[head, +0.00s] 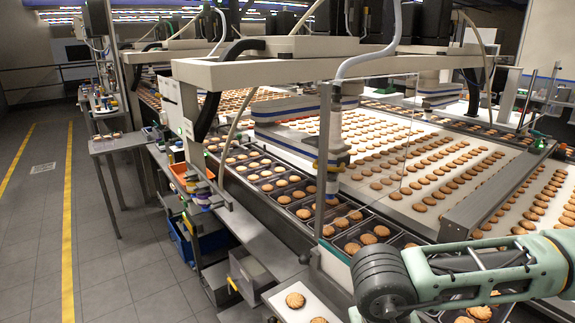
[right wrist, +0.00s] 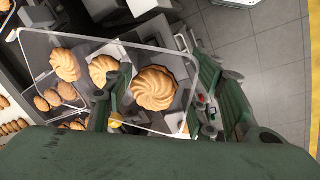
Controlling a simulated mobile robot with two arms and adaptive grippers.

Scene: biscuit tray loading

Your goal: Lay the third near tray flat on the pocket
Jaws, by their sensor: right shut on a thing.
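A clear tray (right wrist: 150,127) with swirled round biscuits (right wrist: 155,88) fills the middle of the right wrist view. My right gripper (right wrist: 155,60) is shut on this tray, with its green fingers at the tray's end. Biscuits sit in the tray, which looks tilted in this view. In the head view my right arm comes in at the lower right and hides its gripper. Biscuits (head: 480,312) show just below that arm; I cannot tell whether they are in the held tray. The dark pocket lane (head: 352,238) runs along the conveyor's near side. My left gripper is out of view.
A white slab with biscuits (head: 318,305) lies at the bottom centre. A clear guard panel (head: 370,150) and a machine frame (head: 290,72) stand over the lane. A blue bin (head: 205,240) sits below. The floor at left is clear.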

